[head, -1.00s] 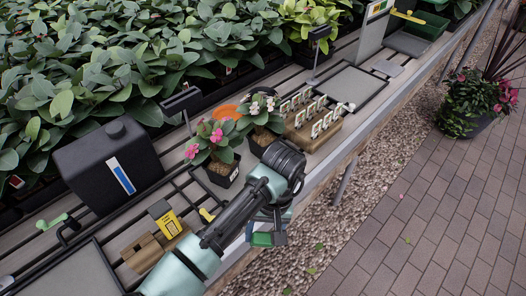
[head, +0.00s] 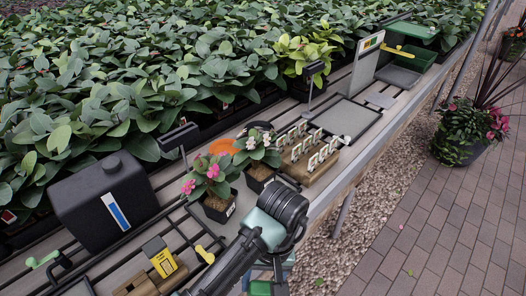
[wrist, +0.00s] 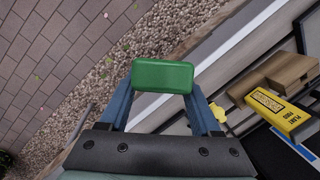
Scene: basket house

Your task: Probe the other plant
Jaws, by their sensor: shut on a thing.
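My gripper (head: 266,279) is shut on a green block-shaped handle (wrist: 163,76), held between its blue fingers. Whatever lies below the handle is hidden. In the head view the gripper hangs at the bottom middle, off the bench's front edge. A pink-flowered plant (head: 211,178) in a black pot stands on the slatted bench, up and left of the gripper. A white-flowered plant (head: 257,150) in a dark pot stands just behind and right of it, its pot partly hidden by my wrist. The gripper is apart from both plants.
A wooden rack of labelled tags (head: 312,165) stands right of the plants. A black box (head: 104,195) and a yellow plant food box (head: 159,257) are at left. A post sensor (head: 180,138) stands behind the plants. A gravel strip (head: 318,262) and brick paving lie right of the bench.

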